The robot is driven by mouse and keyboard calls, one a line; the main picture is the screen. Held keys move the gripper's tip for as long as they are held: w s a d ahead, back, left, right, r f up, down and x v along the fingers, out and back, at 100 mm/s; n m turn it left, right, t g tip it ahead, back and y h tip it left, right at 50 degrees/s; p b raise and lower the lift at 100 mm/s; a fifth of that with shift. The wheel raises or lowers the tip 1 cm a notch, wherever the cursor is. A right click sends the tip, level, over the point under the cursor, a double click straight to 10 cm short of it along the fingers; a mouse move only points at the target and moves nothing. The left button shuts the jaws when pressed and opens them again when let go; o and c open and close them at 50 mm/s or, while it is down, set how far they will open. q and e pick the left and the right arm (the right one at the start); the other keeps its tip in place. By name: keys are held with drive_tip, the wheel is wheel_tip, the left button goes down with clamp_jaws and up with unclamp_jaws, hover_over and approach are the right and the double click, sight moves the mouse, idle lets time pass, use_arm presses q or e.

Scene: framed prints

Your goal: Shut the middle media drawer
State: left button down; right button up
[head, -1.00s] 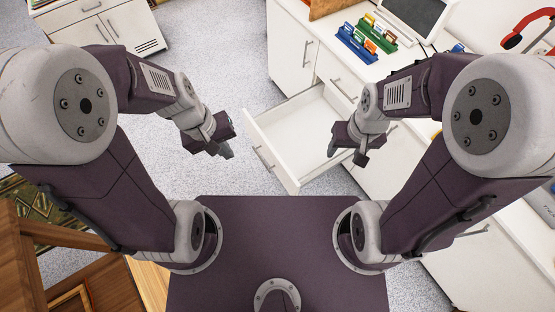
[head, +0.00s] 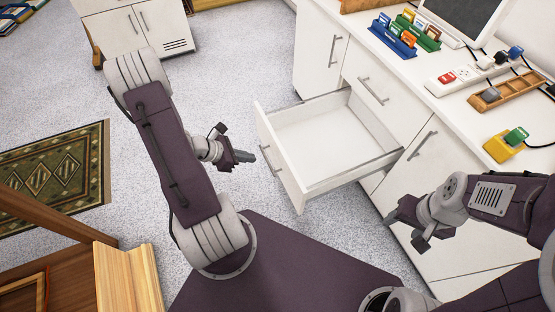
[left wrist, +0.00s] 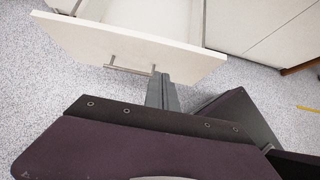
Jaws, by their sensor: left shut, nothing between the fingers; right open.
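The open white drawer (head: 320,137) sticks far out of the white cabinet and looks empty. Its front panel (head: 279,160) carries a bar handle. My left gripper (head: 252,157) is shut and empty, just left of the drawer front at about handle height. In the left wrist view the drawer front (left wrist: 90,42) and its handle (left wrist: 130,67) lie just beyond the shut fingers (left wrist: 162,92). I cannot tell whether the fingertips touch the panel. My right gripper (head: 405,226) is open and empty, in front of the cabinet and right of the drawer.
A closed drawer (head: 371,88) sits above the open one, with cabinet doors either side. The counter (head: 440,100) holds card racks (head: 393,37), a screen and a power strip. A wooden piece (head: 125,280) stands at lower left. Grey floor is clear left of the drawer.

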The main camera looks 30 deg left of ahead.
sight(283, 158)
use_arm(q)
drive_tip(key=b+x, duration=0.1)
drive_tip(key=x, duration=0.2)
drive_tip(key=r+b+x, duration=0.1)
drive_tip(key=x, duration=0.3)
drive_tip(key=w+d+b+x, duration=0.1)
drive_tip(key=x, duration=0.3)
drive_tip(key=shift+r+b, duration=0.25)
drive_tip(key=shift+b, duration=0.1)
drive_tip(key=shift+w+d, duration=0.25)
drive_tip(key=shift+w, duration=0.15)
drive_tip(key=shift+r, duration=0.1)
